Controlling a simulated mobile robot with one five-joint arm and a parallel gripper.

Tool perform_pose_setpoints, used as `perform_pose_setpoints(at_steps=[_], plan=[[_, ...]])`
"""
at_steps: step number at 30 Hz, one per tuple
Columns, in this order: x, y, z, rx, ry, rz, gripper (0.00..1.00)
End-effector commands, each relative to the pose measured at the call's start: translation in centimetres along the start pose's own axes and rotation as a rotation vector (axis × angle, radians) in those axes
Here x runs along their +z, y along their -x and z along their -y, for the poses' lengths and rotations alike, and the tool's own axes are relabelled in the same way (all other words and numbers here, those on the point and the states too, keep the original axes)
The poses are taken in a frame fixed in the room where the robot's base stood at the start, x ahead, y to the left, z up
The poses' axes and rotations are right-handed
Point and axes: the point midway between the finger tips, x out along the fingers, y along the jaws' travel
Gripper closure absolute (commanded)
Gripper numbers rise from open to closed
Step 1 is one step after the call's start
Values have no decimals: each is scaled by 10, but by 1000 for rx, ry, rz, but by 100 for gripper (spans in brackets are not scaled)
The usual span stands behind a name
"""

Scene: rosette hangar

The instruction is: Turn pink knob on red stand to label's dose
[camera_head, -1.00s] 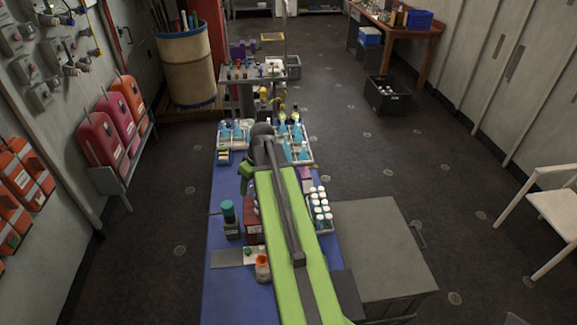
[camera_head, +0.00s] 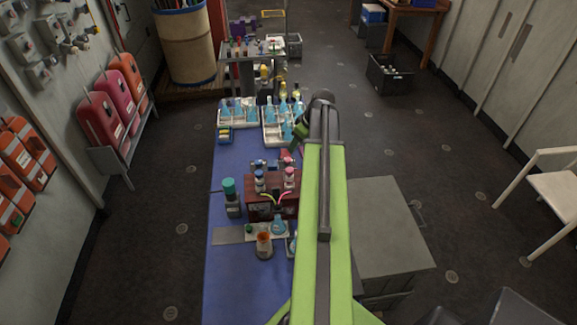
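The dark red stand (camera_head: 270,210) is on the blue-topped bench, left of my green arm. Two small knob-like tops rise from it: a blue and white one (camera_head: 260,181) on the left and a pink one (camera_head: 290,178) on the right, close beside my arm. A yellow and a pink curved strip show at the stand's front. No dose label can be read at this size. My gripper (camera_head: 294,152) appears to be beyond the stand, by the arm's far end, and seems apart from the pink knob. Its fingers are too small and hidden to judge.
A teal-capped bottle (camera_head: 229,187) stands left of the stand. An orange-topped flask (camera_head: 264,246) and a blue flask (camera_head: 279,225) are in front. Trays of blue bottles (camera_head: 238,123) lie behind. A grey cabinet (camera_head: 385,235) is at right. The bench's near left part (camera_head: 235,285) is clear.

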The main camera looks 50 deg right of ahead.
Motion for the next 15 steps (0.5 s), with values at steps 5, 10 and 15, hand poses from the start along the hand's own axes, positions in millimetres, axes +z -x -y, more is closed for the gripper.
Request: perform_pose_setpoints(at_steps=[5,10,15], plan=[[4,-52,0,-1,2,0,50],[4,-89,-1,0,0,0,50],[2,-108,-1,1,0,0,50]])
